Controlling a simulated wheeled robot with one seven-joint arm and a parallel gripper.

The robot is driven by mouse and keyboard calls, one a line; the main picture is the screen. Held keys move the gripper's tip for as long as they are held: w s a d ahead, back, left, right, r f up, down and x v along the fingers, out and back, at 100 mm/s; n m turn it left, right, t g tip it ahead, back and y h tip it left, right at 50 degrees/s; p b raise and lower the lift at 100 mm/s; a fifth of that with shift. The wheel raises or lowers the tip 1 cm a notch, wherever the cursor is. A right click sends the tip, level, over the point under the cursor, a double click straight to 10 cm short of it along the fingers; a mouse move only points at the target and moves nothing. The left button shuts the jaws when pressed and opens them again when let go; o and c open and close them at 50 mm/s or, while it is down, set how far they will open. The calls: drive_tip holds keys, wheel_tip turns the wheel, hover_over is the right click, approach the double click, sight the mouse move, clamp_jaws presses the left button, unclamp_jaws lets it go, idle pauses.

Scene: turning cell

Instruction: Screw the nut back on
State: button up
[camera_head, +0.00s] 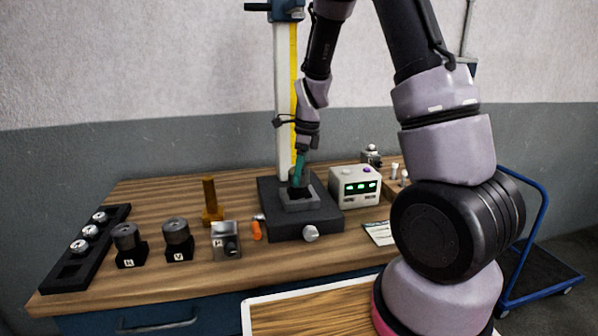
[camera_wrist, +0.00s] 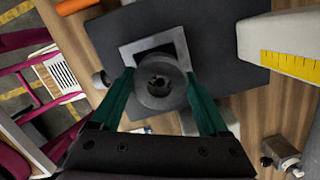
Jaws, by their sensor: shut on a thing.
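My gripper (camera_head: 299,180) points down over the square grey fixture (camera_head: 310,201) on the dark base plate (camera_head: 291,229). In the wrist view, its two green fingers (camera_wrist: 160,78) are shut on a round grey part (camera_wrist: 158,94), apparently the nut, with a dark hole in its middle. The square fixture (camera_wrist: 178,41) shows behind it with a dark recess. The round part covers some of that recess, so I cannot tell whether it touches a thread.
Two black holders with grey cylinders (camera_head: 127,238) (camera_head: 177,238), a grey block (camera_head: 225,240), a brass post (camera_head: 211,202) and an orange piece (camera_head: 256,230) stand left of the plate. A display box (camera_head: 355,186) stands right. A black rack (camera_head: 76,264) lies far left.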

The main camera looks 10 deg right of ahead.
sight(305, 170)
drive_tip(key=o, duration=1.4)
drive_tip(key=r, duration=0.3)
drive_tip(key=d+r, duration=0.1)
drive_tip(key=r, duration=0.6)
drive_tip(key=shift+s+d+r, duration=0.25)
drive_tip(key=shift+s+r, duration=0.05)
